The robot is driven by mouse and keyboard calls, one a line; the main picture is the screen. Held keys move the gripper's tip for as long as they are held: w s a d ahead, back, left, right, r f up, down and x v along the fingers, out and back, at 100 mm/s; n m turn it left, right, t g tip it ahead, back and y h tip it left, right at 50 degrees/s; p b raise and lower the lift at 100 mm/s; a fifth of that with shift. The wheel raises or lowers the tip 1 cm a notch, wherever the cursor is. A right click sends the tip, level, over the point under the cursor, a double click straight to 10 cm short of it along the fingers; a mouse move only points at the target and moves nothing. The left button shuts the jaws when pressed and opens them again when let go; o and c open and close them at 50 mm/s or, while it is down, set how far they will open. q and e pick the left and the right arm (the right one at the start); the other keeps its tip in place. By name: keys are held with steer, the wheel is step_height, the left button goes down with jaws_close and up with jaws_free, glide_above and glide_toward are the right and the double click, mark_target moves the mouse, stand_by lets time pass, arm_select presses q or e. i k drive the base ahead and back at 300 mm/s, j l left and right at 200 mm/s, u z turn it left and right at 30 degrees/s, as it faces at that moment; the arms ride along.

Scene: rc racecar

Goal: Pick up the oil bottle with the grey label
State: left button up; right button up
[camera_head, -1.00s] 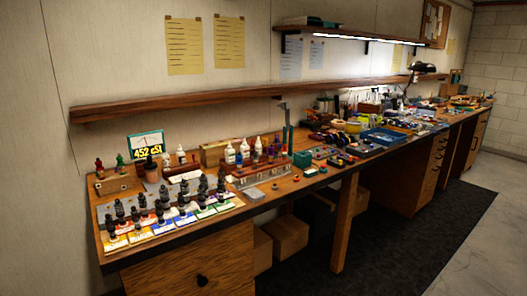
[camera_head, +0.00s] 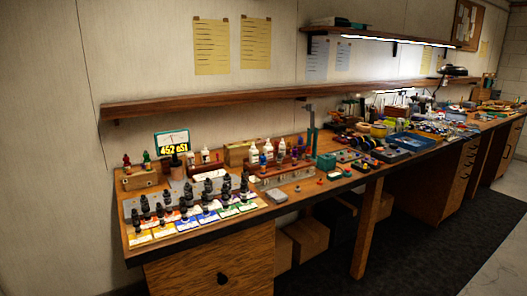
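Several small oil bottles stand upright on the workbench (camera_head: 345,181). A group with white bodies, including a white bottle (camera_head: 281,149), stands in a rack (camera_head: 285,175) near the middle of the near bench section. Two more pale bottles, one of them a small white bottle (camera_head: 205,156), stand to the left beside the display. The labels are too small to read, so I cannot tell which bottle has the grey label. Neither of my grippers is in view.
A wooden shelf (camera_head: 250,94) runs above. Tools and trays, including a blue tray (camera_head: 412,141), crowd the bench to the right. Dark mat (camera_head: 420,235) covers floor in front.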

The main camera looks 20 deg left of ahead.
mark_target(282, 148)
steer(key=i+l+u, duration=0.2)
steer(key=i+u, duration=0.25)
steer(key=i+l+u, duration=0.25)
steer(key=u, duration=0.25)
steer(key=i+l, duration=0.2)
steer(key=l, duration=0.15)
steer(key=i+l+u, duration=0.15)
steer(key=i+l, duration=0.3)
steer(key=l, duration=0.25)
steer(key=i+l+u, duration=0.1)
steer(key=l, duration=0.25)
steer(key=i+l+u, duration=0.1)
steer(key=i+l, duration=0.35)
steer(key=l, duration=0.35)
steer(key=u, duration=0.05)
